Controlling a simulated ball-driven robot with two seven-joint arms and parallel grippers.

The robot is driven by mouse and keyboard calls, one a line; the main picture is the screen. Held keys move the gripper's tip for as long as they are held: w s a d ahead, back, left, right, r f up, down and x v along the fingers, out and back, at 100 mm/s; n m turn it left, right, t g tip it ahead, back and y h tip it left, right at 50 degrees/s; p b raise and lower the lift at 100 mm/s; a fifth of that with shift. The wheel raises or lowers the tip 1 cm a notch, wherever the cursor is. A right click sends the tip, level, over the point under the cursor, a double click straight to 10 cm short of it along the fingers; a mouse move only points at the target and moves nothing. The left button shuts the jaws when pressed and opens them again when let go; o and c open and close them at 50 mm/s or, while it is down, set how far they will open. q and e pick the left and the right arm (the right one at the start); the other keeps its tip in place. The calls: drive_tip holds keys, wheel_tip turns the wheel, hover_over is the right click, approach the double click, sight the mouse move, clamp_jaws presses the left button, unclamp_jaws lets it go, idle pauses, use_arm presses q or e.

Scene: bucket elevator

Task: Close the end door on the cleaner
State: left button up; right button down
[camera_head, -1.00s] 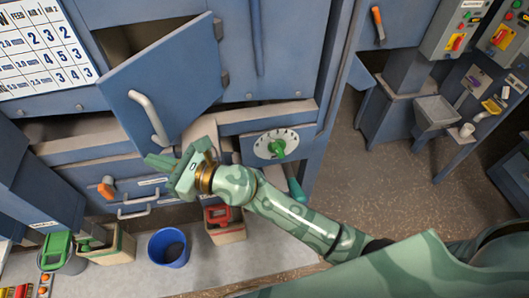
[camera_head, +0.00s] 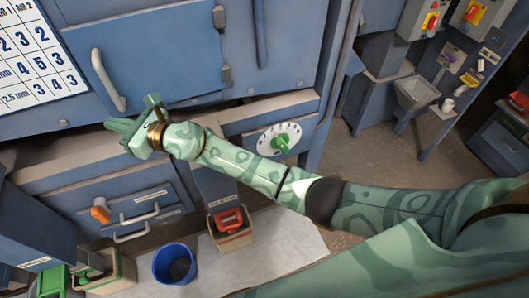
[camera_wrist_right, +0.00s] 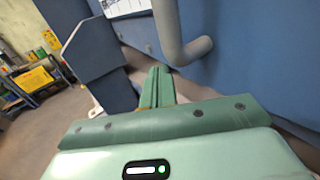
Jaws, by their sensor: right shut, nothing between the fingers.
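The end door (camera_head: 160,55) is a blue panel on the front of the blue cleaner (camera_head: 295,60). It lies about flush with the front, hinged on its right side. Its pale grey handle (camera_head: 106,82) is at the door's left edge; the handle also shows in the right wrist view (camera_wrist_right: 180,35). My right gripper (camera_head: 118,127) is shut and empty, just below the door's lower edge and the handle. I see no contact with the handle. Whether the door is fully seated cannot be told. My left gripper is not in view.
Below are a drawer with an orange knob (camera_head: 100,212), a blue bucket (camera_head: 174,264) and a bin with a red-handled item (camera_head: 229,222). A chart (camera_head: 33,55) is at upper left. Open floor lies to the right.

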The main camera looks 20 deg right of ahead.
sight(115, 116)
drive_tip(key=shift+w+a+b, duration=0.15)
drive_tip(key=shift+w+b, duration=0.25)
drive_tip(key=shift+w, duration=0.4)
drive_tip(key=shift+w+a+b, duration=0.1)
drive_tip(key=shift+w+b, duration=0.3)
drive_tip(key=shift+w, duration=0.35)
drive_tip(key=shift+s+d, duration=0.1)
